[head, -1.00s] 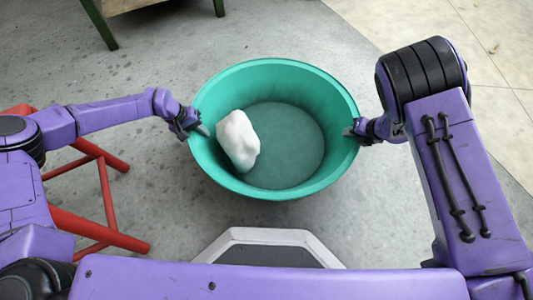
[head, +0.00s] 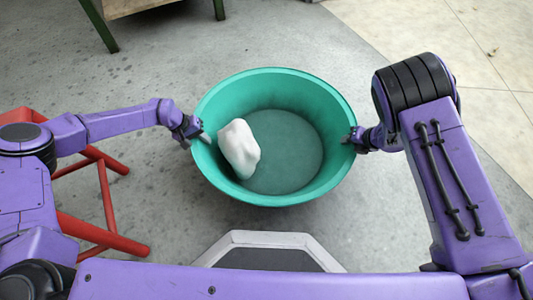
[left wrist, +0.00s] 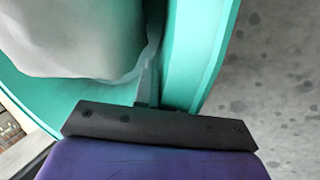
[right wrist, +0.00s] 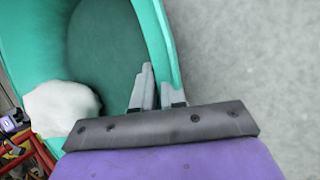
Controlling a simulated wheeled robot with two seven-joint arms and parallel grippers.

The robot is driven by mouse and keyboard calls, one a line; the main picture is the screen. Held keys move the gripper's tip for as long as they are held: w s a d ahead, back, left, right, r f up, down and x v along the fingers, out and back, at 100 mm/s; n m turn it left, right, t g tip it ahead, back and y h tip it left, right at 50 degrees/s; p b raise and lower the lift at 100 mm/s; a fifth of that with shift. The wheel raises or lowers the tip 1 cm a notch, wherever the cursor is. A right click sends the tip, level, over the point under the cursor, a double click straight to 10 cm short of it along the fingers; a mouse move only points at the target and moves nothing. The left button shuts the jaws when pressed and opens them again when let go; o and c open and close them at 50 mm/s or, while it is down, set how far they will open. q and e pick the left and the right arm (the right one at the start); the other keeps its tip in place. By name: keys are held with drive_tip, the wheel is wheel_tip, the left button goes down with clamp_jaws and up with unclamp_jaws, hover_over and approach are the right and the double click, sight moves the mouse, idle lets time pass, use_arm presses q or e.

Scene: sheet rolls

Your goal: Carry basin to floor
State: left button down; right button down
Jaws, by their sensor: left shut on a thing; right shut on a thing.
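The green basin (head: 290,185) is held between my two arms over the grey floor (head: 150,210). A white lump (head: 239,149) lies inside it against the left wall. It also shows large in the left wrist view (left wrist: 75,35). My left gripper (head: 200,136) is shut on the basin's left wall. My right gripper (head: 350,139) is shut on the right wall, with a finger showing inside the basin in the right wrist view (right wrist: 145,90). The basin looks about level. Its underside is hidden, so its height above the floor is hard to tell.
A red metal frame (head: 105,195) stands at the left, close to my left arm. A table with green legs (head: 98,22) stands at the upper left. Bare floor surrounds the basin, with pale tiles (head: 460,40) at the upper right.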

use_arm(q)
drive_tip(key=shift+a+f, duration=0.2)
drive_tip(key=shift+f, duration=0.55)
use_arm(e)
drive_tip(key=shift+d+f, duration=0.1)
drive_tip(key=shift+f, duration=0.6)
use_arm(q)
drive_tip(key=c, duration=1.2)
unclamp_jaws()
use_arm(e)
drive_tip(key=c, duration=1.2)
unclamp_jaws()
use_arm(q)
drive_tip(key=shift+d, duration=0.1)
drive_tip(key=shift+r, duration=0.1)
drive_tip(key=o, duration=0.8)
wheel_tip(320, 180, up, 10)
use_arm(e)
drive_tip(key=o, duration=0.8)
